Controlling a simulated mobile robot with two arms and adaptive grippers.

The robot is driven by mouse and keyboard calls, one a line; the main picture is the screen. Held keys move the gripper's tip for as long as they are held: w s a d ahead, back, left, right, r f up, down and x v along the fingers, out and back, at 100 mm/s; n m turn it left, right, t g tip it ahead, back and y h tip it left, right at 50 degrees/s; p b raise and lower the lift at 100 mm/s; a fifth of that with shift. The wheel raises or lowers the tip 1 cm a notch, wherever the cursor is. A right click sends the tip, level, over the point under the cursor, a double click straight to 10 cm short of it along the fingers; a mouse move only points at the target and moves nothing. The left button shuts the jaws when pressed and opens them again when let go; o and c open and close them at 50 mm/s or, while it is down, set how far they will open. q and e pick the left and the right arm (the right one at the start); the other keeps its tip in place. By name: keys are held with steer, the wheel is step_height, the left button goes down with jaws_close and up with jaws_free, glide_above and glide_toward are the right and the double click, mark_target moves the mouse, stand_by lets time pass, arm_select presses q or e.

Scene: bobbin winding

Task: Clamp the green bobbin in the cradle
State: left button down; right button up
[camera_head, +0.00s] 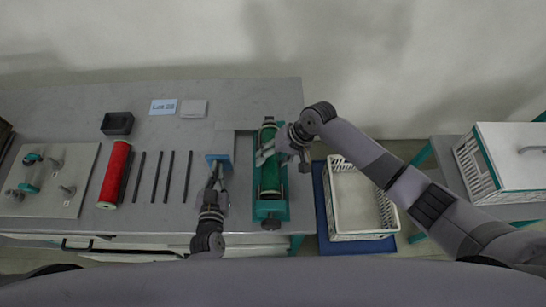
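The green bobbin (269,180) lies lengthwise in the teal cradle (270,211) at the table's right side, its far end pointing to the back. A dark knob (271,224) sits at the cradle's near end. My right gripper (265,154) is over the bobbin's upper half, at or touching it; its fingers hide part of the bobbin, and I cannot tell whether they are closed on it. My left gripper (215,171) is left of the cradle, beside a small blue plate (220,161); its fingers are too small to read.
A red roll (115,174) and several dark rods (172,177) lie to the left. A pale board with fittings (66,205), a dark box (117,123) and a label (163,107) are farther left and back. A white crate (342,236) stands right of the table, under my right arm.

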arm_select(q)
steer(key=shift+w+r, duration=0.1)
steer(key=shift+r, duration=0.05)
arm_select(e)
steer(key=shift+o, duration=1.4)
steer(key=v, duration=0.8)
arm_select(q)
steer(key=shift+s, duration=0.2)
arm_select(e)
steer(key=shift+r, duration=0.1)
arm_select(q)
steer(key=shift+s+p, duration=0.85)
steer(key=shift+s, duration=2.5)
arm_select(e)
steer(key=shift+r, duration=0.75)
arm_select(q)
steer(key=shift+s, duration=0.1)
steer(key=s+r, duration=0.2)
steer(key=s, duration=0.9)
steer(key=shift+s, duration=0.3)
